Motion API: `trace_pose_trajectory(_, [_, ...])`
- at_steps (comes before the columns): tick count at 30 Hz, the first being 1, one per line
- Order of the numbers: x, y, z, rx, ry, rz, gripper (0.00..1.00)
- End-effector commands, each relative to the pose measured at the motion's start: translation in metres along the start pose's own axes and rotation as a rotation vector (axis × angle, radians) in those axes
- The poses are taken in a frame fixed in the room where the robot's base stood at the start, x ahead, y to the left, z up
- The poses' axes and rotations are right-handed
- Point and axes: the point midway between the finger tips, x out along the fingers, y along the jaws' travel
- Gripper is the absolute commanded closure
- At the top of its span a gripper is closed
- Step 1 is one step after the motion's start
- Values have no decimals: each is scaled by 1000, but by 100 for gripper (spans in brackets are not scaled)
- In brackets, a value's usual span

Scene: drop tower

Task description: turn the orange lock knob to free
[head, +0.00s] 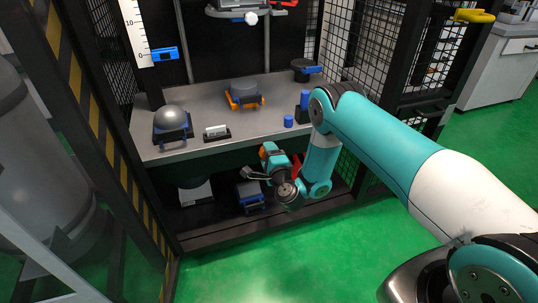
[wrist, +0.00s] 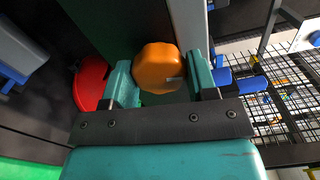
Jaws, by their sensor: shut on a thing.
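The orange lock knob (wrist: 158,66) is a round, lobed knob with a small grey mark toward its right side in the wrist view. My gripper (wrist: 160,80) has its two teal fingers on either side of the knob and is shut on it. In the head view my gripper (head: 275,160) is low, just below the front edge of the grey bench. A bit of orange shows beside it there, but the arm hides most of that spot. A red round part (wrist: 90,84) sits left of the left finger in the wrist view; red also shows behind my wrist in the head view.
The grey bench (head: 185,152) carries a grey dome in a blue holder (head: 172,122), an orange-footed dark piece (head: 243,92) and a small blue cylinder (head: 288,121). Black mesh panels (head: 366,45) stand at right. A lower shelf holds more blocks. Green floor in front is clear.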

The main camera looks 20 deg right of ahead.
Motion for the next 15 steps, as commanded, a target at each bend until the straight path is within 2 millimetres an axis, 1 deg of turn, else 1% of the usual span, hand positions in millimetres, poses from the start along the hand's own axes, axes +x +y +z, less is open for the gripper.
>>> trace_pose_trajectory(6, [-2,1,0,-100,1,5,71])
trace_pose_trajectory(15, [-2,2,0,-151,0,6,71])
